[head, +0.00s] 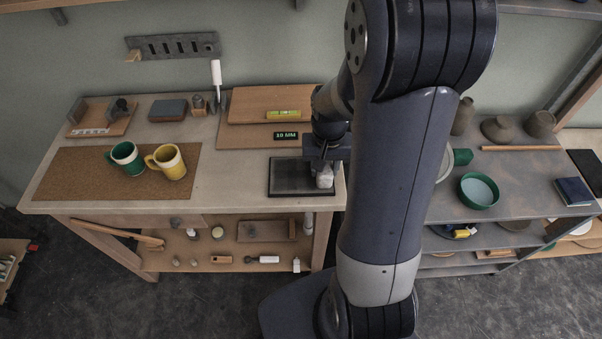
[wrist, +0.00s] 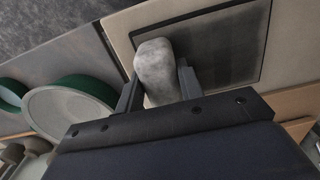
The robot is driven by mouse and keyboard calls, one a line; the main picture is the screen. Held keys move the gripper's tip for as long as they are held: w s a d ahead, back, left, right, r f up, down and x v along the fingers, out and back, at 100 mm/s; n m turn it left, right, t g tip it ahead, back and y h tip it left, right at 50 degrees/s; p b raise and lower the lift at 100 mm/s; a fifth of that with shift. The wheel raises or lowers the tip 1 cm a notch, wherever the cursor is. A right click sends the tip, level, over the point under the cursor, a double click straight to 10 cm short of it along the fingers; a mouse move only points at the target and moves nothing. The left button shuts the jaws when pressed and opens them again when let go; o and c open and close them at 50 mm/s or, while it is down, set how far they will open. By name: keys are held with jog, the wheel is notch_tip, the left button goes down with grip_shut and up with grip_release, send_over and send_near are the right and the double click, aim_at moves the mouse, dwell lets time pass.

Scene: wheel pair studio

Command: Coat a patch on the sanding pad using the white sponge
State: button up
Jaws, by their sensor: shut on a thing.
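The sanding pad (head: 290,178) is a dark rectangular panel with a raised frame, lying near the front right of the workbench. In the wrist view its grey, mottled face (wrist: 226,48) shows, with paler smudges beside the sponge. My gripper (head: 325,166) is over the pad's right part. It is shut on the white sponge (head: 325,178), which looks greyish white and rounded. In the wrist view the sponge (wrist: 155,68) sticks out past my two fingers, over the pad's edge area. I cannot tell whether it touches the pad.
A green mug (head: 125,157) and a yellow mug (head: 170,163) stand on a cork mat (head: 70,178) to the left. A small display (head: 286,136) and a wooden board (head: 250,108) lie behind the pad. A green bowl (head: 478,190) is on the right-hand shelf.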

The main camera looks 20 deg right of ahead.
jog(key=shift+s+d, duration=0.15)
jog(key=shift+r+p, duration=0.7)
jog(key=shift+r, duration=0.05)
jog(key=shift+f, duration=0.1)
jog(key=shift+p, duration=0.6)
notch_tip(320, 180, up, 4)
jog(key=p, duration=0.3)
